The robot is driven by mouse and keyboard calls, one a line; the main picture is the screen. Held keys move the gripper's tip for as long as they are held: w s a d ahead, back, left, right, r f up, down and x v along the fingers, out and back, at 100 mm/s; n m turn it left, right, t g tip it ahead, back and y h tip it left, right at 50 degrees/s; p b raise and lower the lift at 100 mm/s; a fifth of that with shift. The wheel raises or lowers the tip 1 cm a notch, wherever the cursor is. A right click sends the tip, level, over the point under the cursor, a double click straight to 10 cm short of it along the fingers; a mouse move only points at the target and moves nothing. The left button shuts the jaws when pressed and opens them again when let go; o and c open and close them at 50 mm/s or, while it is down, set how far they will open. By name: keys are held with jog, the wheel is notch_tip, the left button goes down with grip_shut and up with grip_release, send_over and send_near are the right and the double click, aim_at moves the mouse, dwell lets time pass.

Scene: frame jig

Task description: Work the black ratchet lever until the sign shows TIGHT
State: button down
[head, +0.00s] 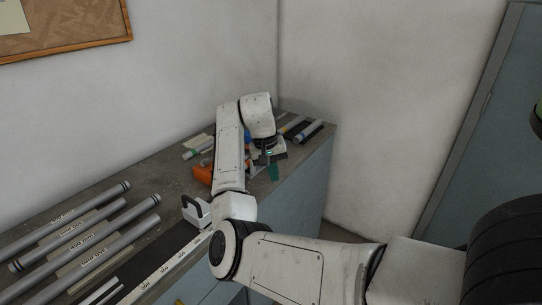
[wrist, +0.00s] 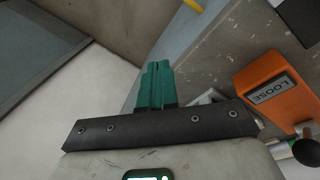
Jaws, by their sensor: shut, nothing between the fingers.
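The orange block (wrist: 284,95) stands at the right of the wrist view. Its sign (wrist: 270,88) reads LOOSE. In the head view the orange block (head: 204,174) is partly hidden behind my arm. A round black knob (wrist: 307,152) shows at the wrist view's lower right edge, below the block; it may be the end of the black lever, but I cannot tell. My gripper (wrist: 155,84) has green fingers, shut and empty, left of the orange block and apart from it. In the head view my gripper (head: 273,172) is by the bench's front edge.
The grey bench (head: 150,205) runs along the wall. Several grey tubes (head: 85,240) lie at its left end, and more tubes (head: 308,129) lie at the back right. A white piece with a dark handle (head: 195,208) stands near my arm. The floor beyond the bench is clear.

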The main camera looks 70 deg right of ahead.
jog(key=s+a+f+n+t+h, duration=0.1)
jog(key=s+a+f+n, duration=0.15)
jog(key=a+f, duration=0.45)
jog(key=s+a+f+n+h, duration=0.1)
jog(key=s+a+f+n, duration=0.15)
jog(key=a+f, duration=0.45)
jog(key=s+a+f+n+y, duration=0.1)
jog(key=s+a+f+n, duration=0.1)
jog(key=a, duration=0.5)
jog(key=s+a+f+n+t+y, duration=0.1)
jog(key=s+a+f+n, duration=0.1)
jog(key=s+a, duration=0.3)
jog(key=s+a+f+n+y, duration=0.1)
jog(key=s+a+n, duration=0.1)
jog(key=a, duration=0.7)
jog(key=shift+s+a+f+n+t, duration=0.15)
jog(key=shift+s+f+n+t, duration=0.2)
jog(key=shift+s, duration=0.3)
